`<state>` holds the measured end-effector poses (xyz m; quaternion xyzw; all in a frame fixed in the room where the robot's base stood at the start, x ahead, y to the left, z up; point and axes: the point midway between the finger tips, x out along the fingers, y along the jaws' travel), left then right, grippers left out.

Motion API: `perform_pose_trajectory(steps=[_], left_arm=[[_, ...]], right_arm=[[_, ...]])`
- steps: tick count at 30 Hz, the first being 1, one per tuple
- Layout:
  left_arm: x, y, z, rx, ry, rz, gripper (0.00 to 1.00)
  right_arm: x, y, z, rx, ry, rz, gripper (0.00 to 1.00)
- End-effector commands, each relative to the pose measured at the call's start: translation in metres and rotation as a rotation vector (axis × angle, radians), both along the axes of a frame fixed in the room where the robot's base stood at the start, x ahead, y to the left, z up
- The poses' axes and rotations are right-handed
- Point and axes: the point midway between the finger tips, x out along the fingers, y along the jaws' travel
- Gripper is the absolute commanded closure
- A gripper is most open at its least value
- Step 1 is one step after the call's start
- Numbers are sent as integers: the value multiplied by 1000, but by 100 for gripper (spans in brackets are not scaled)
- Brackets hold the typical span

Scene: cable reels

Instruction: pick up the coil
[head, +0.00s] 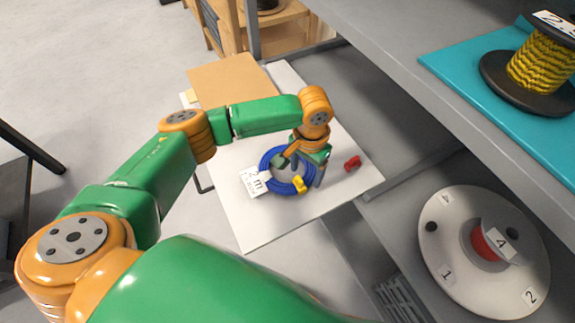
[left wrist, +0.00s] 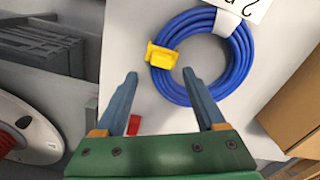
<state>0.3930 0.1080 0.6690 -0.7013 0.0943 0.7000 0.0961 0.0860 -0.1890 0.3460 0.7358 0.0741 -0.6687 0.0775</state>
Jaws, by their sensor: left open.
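A blue coil (head: 267,172) lies on a white board, with a yellow clip (head: 299,184) on it and a white "2 m" label (head: 254,182) at its left. In the left wrist view the blue coil (left wrist: 238,62) shows with the yellow clip (left wrist: 161,55) on its near left side and the label (left wrist: 238,14) at the top, partly cut off. My left gripper (head: 302,172) is over the right part of the coil in the head view. In the left wrist view its two fingers (left wrist: 160,88) are apart with nothing between them. My right gripper is not in view.
The white board (head: 253,228) has a small red piece (head: 352,163) to the right of the coil and a brown cardboard piece (head: 222,84) behind it. A grey shelf with a teal mat (head: 452,62) and a yellow-black reel (head: 543,65) overhangs at right. A large white reel (head: 452,230) sits lower right.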

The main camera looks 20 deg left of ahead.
Motion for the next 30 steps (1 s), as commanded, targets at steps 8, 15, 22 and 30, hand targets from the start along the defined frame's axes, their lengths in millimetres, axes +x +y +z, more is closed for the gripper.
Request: perform_pose_trajectory(steps=[8, 15, 22, 30], left_arm=[[0, -1, -32, 0, -1, 0, 28], [0, -1, -31, 0, -1, -1, 58], [0, -1, -31, 0, -1, -1, 100], [0, -1, -31, 0, -1, -1, 100]], right_arm=[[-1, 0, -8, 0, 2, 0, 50], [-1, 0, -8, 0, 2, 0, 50], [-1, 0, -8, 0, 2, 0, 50], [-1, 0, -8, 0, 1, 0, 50]])
